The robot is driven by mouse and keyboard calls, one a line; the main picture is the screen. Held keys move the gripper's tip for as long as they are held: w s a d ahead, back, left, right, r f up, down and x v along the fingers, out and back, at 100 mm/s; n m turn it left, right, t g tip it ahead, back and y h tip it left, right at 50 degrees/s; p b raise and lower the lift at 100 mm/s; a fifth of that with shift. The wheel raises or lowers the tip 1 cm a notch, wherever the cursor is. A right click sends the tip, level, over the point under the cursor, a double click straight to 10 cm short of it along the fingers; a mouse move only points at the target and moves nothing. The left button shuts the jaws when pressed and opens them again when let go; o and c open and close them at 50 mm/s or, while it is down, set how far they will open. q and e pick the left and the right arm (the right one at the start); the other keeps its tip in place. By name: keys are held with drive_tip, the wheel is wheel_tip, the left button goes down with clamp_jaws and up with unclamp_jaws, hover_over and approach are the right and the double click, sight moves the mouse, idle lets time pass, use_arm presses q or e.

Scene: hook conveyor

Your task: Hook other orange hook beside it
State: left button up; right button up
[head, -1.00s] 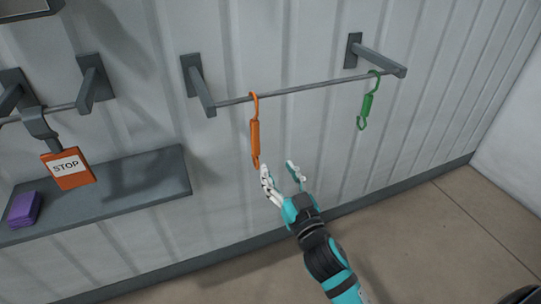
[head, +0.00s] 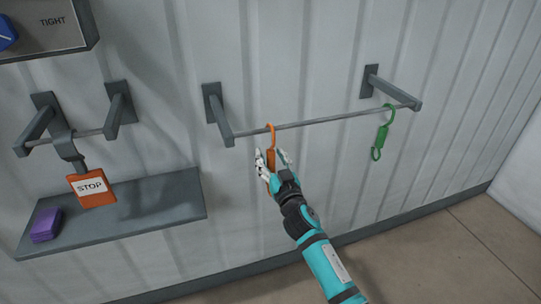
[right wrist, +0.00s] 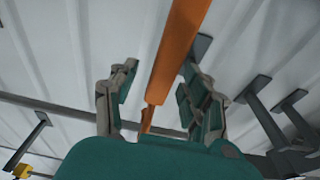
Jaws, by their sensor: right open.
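An orange hook (head: 270,146) hangs from the rail (head: 320,122), near its left end. A green hook (head: 380,137) hangs near the rail's right end. My right gripper (head: 271,160) is open, with its fingers on either side of the orange hook's body and partly hiding it. In the right wrist view the orange hook (right wrist: 177,50) runs down between the two open fingers of my right gripper (right wrist: 160,95), apparently with gaps on both sides. My left gripper does not show. I see only one orange hook on this rail.
Two wall brackets (head: 218,115) carry the rail. To the left, an orange STOP tag (head: 91,188) hangs from a grey hook on a shorter rail, above a grey shelf (head: 150,205). A purple block (head: 46,225) sits on the shelf. The rail between the two hooks is clear.

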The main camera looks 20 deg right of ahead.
drive_tip(key=shift+w, duration=0.25)
clamp_jaws()
idle(0.5)
idle(0.4)
drive_tip(key=shift+r, duration=0.1)
